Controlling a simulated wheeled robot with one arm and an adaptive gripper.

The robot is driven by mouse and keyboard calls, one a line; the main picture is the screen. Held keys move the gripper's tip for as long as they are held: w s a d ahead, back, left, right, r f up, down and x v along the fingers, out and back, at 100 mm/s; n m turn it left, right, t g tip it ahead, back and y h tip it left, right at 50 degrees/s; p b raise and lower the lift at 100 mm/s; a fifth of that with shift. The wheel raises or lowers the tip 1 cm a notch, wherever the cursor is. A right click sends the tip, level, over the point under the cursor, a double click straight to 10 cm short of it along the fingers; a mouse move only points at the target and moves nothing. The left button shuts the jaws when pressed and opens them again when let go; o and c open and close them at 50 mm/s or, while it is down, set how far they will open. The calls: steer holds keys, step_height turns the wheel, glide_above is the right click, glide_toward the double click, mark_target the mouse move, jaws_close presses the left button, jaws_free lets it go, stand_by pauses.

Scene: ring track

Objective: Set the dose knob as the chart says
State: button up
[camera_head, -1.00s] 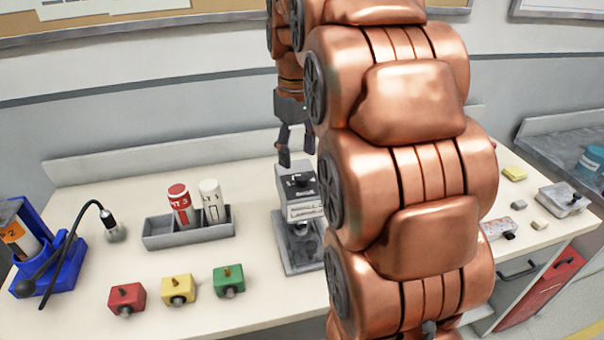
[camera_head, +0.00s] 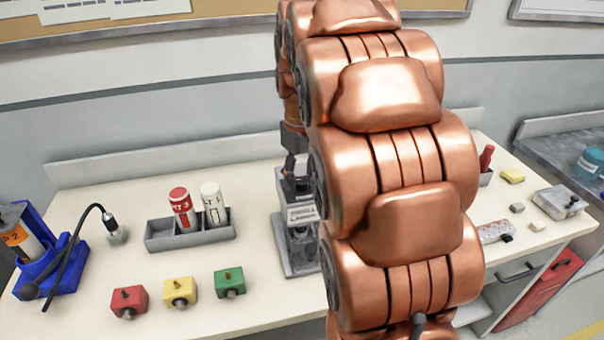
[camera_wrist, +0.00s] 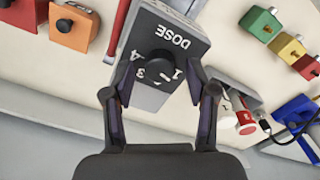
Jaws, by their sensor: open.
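The grey dose device (camera_head: 301,215) stands on the bench, partly behind my arm. In the wrist view its top (camera_wrist: 190,28) reads DOSE, with numbers around a round black dose knob (camera_wrist: 163,62); 4, 3 and 1 are readable, but I cannot tell where the knob points. My gripper (camera_wrist: 162,68) is open, its fingers on either side of the knob, apart from it. In the head view my gripper (camera_head: 290,168) is at the device's top, mostly hidden by the arm. White papers (camera_head: 120,8) hang on the wall board, cut off and unreadable; I cannot tell if one is the chart.
A grey rack (camera_head: 190,237) with a red and a white bottle stands left of the device. Red (camera_head: 129,302), yellow (camera_head: 180,291) and green (camera_head: 229,282) blocks lie in front. A blue stand (camera_head: 60,265) is far left. Small items lie at the right.

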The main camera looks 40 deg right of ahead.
steer(key=shift+f, duration=0.4)
steer(key=shift+c, duration=0.4)
jaws_close()
